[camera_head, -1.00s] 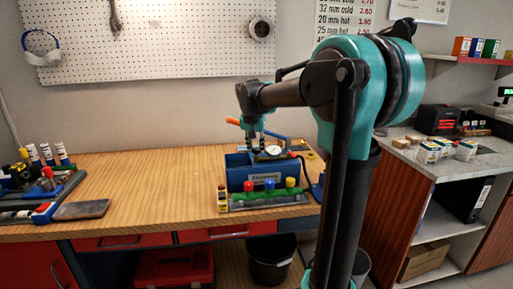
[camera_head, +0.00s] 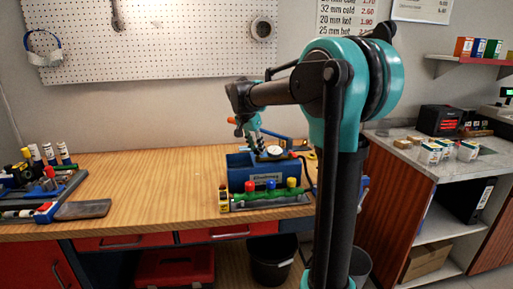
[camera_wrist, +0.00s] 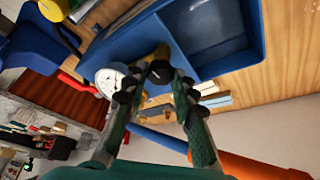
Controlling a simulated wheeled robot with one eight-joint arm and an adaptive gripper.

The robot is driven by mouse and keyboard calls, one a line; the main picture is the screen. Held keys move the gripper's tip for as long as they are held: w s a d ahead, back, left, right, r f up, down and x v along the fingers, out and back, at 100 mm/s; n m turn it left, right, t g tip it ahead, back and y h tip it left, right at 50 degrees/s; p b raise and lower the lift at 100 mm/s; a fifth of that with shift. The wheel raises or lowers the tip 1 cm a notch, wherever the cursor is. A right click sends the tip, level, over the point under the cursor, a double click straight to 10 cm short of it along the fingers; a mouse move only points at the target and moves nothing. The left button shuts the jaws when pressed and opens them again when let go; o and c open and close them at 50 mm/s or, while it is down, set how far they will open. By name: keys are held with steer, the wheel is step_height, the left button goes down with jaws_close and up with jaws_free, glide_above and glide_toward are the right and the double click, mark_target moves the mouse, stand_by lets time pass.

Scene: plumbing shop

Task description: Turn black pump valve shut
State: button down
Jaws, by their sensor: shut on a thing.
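The blue test pump (camera_head: 240,180) stands on the wooden bench, with a white round gauge (camera_head: 275,151) on top. In the wrist view its blue open tank (camera_wrist: 258,30) is at the top and the gauge (camera_wrist: 108,80) is left of centre. The black pump valve (camera_wrist: 160,70) is a small dark knob beside the gauge. My gripper (camera_wrist: 155,80) is shut on the black valve, with a finger on either side. In the head view my gripper (camera_head: 257,143) reaches down at a tilt over the pump, and the valve is too small to make out.
A green manifold (camera_head: 268,197) with red, blue and yellow caps lies in front of the pump. The orange-ended pump lever (camera_wrist: 255,165) passes close to my gripper. A tray of fittings (camera_head: 45,195) sits at the left. The bench middle is clear.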

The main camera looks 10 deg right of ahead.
steer(key=c, duration=1.2)
jaws_free()
steer(key=v, duration=1.2)
steer(key=shift+d, duration=0.1)
